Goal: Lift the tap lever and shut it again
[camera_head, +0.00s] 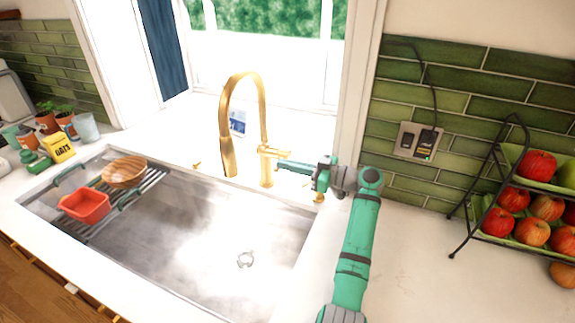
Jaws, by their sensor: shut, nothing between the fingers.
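A gold tap (229,130) with a tall curved spout stands behind the sink, in front of the window. Its lever (275,152) sticks out to the right from the short body at the spout's base. My gripper (280,166) comes in from the right, shut and empty, with its fingertips just below the lever at the right side of the tap body. I cannot tell whether the fingertips touch the lever. No water stream shows under the spout.
The steel sink (205,245) holds a rack with a red basin (85,205) and a wooden bowl (124,171) on its left side. A fruit stand (484,205) is at the right. Counter between my arm and the stand is clear.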

